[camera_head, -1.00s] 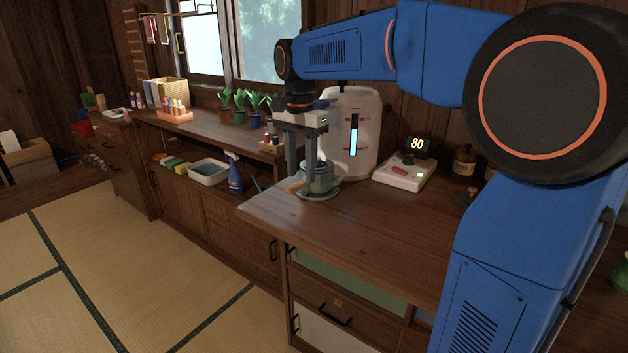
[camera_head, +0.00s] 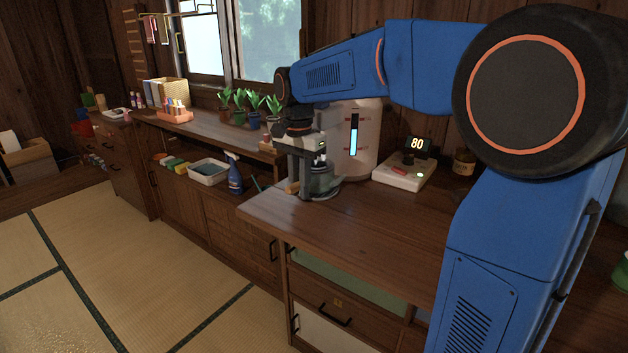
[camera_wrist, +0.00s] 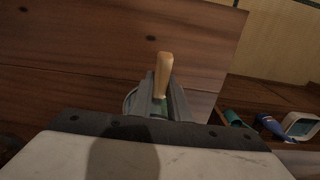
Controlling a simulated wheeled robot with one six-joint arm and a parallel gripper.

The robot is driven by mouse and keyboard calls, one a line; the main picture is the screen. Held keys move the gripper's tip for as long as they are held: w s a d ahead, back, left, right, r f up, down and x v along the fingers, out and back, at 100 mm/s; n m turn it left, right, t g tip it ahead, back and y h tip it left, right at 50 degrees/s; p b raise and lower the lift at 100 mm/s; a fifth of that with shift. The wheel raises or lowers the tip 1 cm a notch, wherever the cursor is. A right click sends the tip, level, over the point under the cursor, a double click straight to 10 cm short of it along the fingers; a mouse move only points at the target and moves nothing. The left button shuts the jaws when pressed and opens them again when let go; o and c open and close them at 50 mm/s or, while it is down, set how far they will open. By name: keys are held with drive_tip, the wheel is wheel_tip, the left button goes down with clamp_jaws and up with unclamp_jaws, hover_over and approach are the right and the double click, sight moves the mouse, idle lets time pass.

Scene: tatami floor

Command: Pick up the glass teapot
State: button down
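The glass teapot (camera_head: 322,184) stands on the near wooden counter, in front of the white water tank. It looks greenish and see-through, with a light wooden handle (camera_head: 291,187) pointing left. My gripper (camera_head: 303,192) is down at the teapot's handle side, pointing downward. In the wrist view, the wooden handle (camera_wrist: 164,74) lies between my two fingers (camera_wrist: 164,98) and sticks out past them. Only a narrow gap shows there, and I cannot tell whether the fingers touch the handle. Part of the teapot is hidden behind my gripper.
The white tank (camera_head: 357,140) stands close behind the teapot. A white scale-like device (camera_head: 404,172) with a display reading 80 is to the right. A blue spray bottle (camera_head: 234,174) and a white basin (camera_head: 208,171) are on the lower shelf at left. The counter's front is clear.

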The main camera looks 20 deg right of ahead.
drive_tip(key=shift+r, duration=0.25)
idle(0.3)
drive_tip(key=shift+r, duration=1.45)
drive_tip(key=shift+s+a+r, duration=0.1)
drive_tip(key=shift+s+a, duration=0.1)
drive_tip(key=shift+a, duration=0.1)
drive_tip(key=s+a, duration=0.9)
drive_tip(key=a, duration=0.5)
drive_tip(key=shift+s+a, duration=0.15)
drive_tip(key=shift+s, duration=0.1)
